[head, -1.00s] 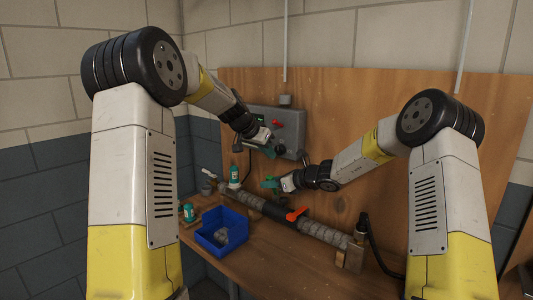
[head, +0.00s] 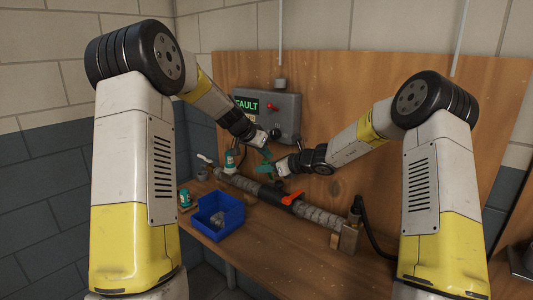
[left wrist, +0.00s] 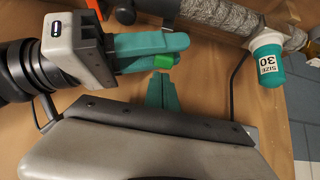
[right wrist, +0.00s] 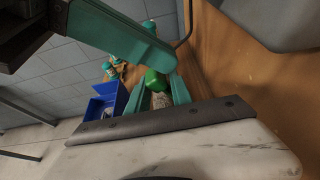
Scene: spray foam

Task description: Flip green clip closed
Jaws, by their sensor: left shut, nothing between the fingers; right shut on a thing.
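The green clip (right wrist: 154,80) is held between the teal fingers of my right gripper (right wrist: 166,88). The left wrist view also shows the clip (left wrist: 163,61) at the tips of those fingers. My right gripper (head: 271,168) is raised above the pipe (head: 238,182). My left gripper (head: 266,154) is shut and empty, close beside the right one. Its fingertips (left wrist: 162,84) point at the clip with a small gap in the left wrist view. In the right wrist view a left finger (right wrist: 125,33) crosses above the clip. I cannot tell whether the clip is open or closed.
An orange clip (head: 291,198) sits on the pipe. A blue bin (head: 219,219) stands in front, with bottles (head: 185,198) to its left. A grey control box (head: 285,115) showing "FAULT" is on the wooden wall behind. A "SIZE 30" bottle (left wrist: 268,63) stands beyond the pipe.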

